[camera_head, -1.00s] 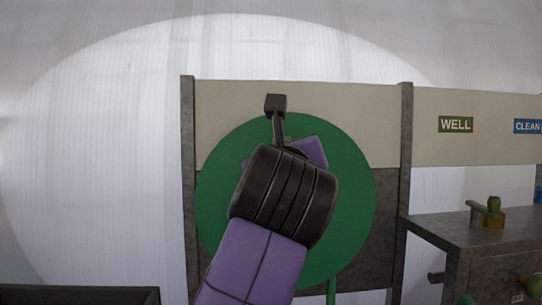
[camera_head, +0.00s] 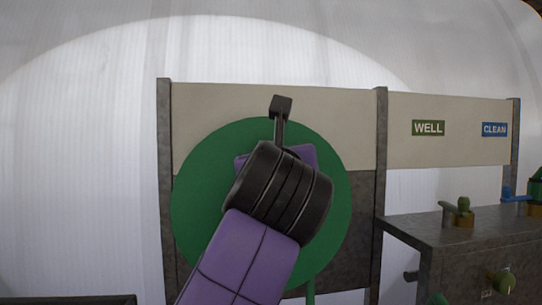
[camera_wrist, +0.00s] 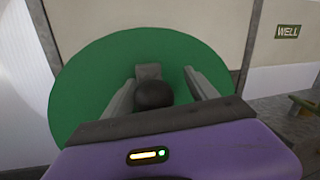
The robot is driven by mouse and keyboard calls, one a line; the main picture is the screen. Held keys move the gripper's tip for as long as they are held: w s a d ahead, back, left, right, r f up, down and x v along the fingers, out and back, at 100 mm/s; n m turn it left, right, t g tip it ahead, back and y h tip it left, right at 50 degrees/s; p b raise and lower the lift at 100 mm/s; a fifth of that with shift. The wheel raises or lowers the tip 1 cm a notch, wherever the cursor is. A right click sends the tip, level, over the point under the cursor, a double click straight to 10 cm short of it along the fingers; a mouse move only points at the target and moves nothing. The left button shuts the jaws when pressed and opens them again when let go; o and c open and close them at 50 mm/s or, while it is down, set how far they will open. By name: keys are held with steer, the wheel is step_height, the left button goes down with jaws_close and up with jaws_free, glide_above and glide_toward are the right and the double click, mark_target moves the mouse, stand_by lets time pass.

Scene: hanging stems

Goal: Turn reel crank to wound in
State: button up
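The reel is a large green disc (camera_head: 205,215) on a panel, behind my arm in the head view. It also fills the middle of the wrist view (camera_wrist: 80,85). A dark round crank knob (camera_wrist: 155,95) stands out from it, with a grey block (camera_wrist: 148,72) just behind. My gripper (camera_wrist: 160,78) is open, one grey finger on each side of the knob. The left finger is close to the knob; a wider gap shows on the right. Contact cannot be told.
Signs WELL (camera_head: 428,128) and CLEAN (camera_head: 494,129) are on the upper board. Grey posts (camera_head: 380,190) frame the panel. A dark edge lies at lower left.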

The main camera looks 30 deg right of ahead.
steer(key=shift+w+a, duration=0.1)
steer(key=shift+a, duration=0.1)
stand_by(0.5)
steer(key=shift+a, duration=0.1)
steer(key=p+v, duration=0.1)
steer(key=v, duration=0.6)
steer(key=shift+s+p, duration=0.35)
